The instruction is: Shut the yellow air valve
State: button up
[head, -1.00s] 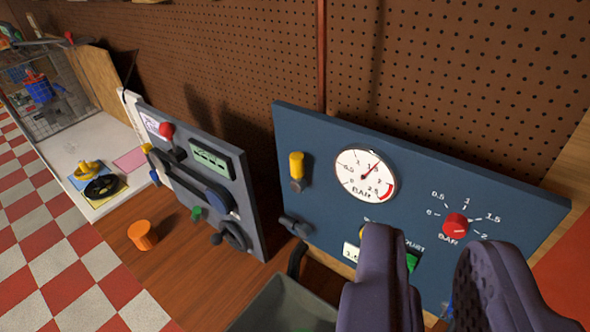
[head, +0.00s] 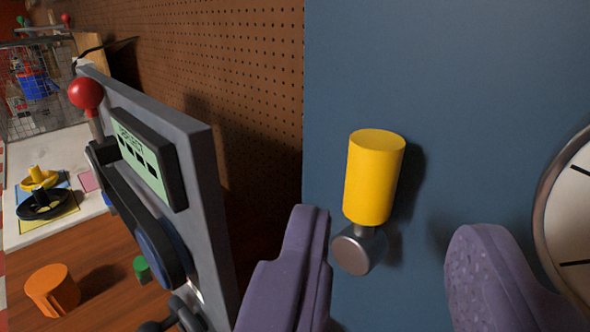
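The yellow air valve (head: 374,178) is a yellow cylindrical handle on a short metal stem, fixed to the blue panel (head: 440,70). Its handle points up from a round metal pivot (head: 358,250) and leans slightly right. My gripper (head: 385,235) is open, with one purple finger left of the valve's lower part and the other to its right. The handle shows between and above the fingertips, with clear gaps on both sides. I cannot tell how far the fingertips are from the panel. Nothing is in the grip.
The round gauge (head: 575,215) is cut off at the right edge, close to my right finger. A grey panel with a red-knobbed lever (head: 86,93) stands at left. An orange knob (head: 53,289) lies on the wooden bench. The blue panel above the valve is clear.

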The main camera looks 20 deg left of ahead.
aim_at(378, 163)
jog(key=w, duration=0.2)
jog(key=w+a, duration=0.1)
jog(key=w, duration=0.4)
jog(key=shift+w+a, duration=0.3)
jog(key=shift+c, duration=0.5)
grip_shut()
